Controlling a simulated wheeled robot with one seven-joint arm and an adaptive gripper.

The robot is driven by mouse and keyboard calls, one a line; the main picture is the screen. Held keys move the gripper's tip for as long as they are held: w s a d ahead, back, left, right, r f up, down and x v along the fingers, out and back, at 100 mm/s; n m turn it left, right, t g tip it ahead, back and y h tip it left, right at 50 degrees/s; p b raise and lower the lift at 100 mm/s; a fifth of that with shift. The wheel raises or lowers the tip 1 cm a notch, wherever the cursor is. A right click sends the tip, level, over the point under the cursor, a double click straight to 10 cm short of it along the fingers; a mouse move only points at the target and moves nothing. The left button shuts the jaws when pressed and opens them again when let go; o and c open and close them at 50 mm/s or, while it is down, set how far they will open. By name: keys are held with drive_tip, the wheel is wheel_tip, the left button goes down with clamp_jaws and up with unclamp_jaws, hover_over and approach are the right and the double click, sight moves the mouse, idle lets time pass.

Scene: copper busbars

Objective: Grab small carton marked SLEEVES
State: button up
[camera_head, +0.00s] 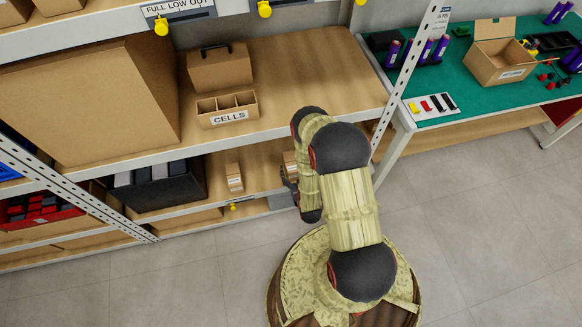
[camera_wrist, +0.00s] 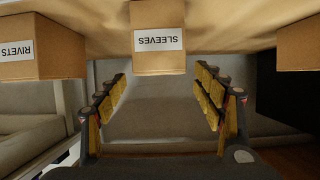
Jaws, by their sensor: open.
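The small brown carton marked SLEEVES (camera_wrist: 157,14) is at the top middle of the wrist view, its white label upside down there. My gripper (camera_wrist: 160,82) is open and empty, its two yellow-padded fingers spread below the carton in the picture. The carton lines up with the gap between the fingers and is not between them. In the head view my gripper (camera_head: 288,180) is at the lower shelf, partly hidden by my arm. A small carton (camera_head: 289,160) shows just behind it; its label cannot be read there.
A carton marked RIVETS (camera_wrist: 40,30) is left of SLEEVES in the wrist view, and another carton (camera_wrist: 304,45) is right. In the head view a small carton (camera_head: 234,184) and a black bin (camera_head: 165,190) stand on the lower shelf. The upper shelf board (camera_head: 310,75) is above.

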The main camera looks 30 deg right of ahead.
sight(292, 166)
drive_tip(key=b+x, duration=0.1)
drive_tip(key=x, duration=0.3)
drive_tip(key=shift+f+b, duration=0.2)
drive_tip(key=shift+b, duration=0.15)
drive_tip(key=shift+r, duration=0.1)
drive_tip(key=shift+c, duration=1.1)
drive_tip(key=c, duration=1.1)
drive_tip(key=shift+c, duration=0.8)
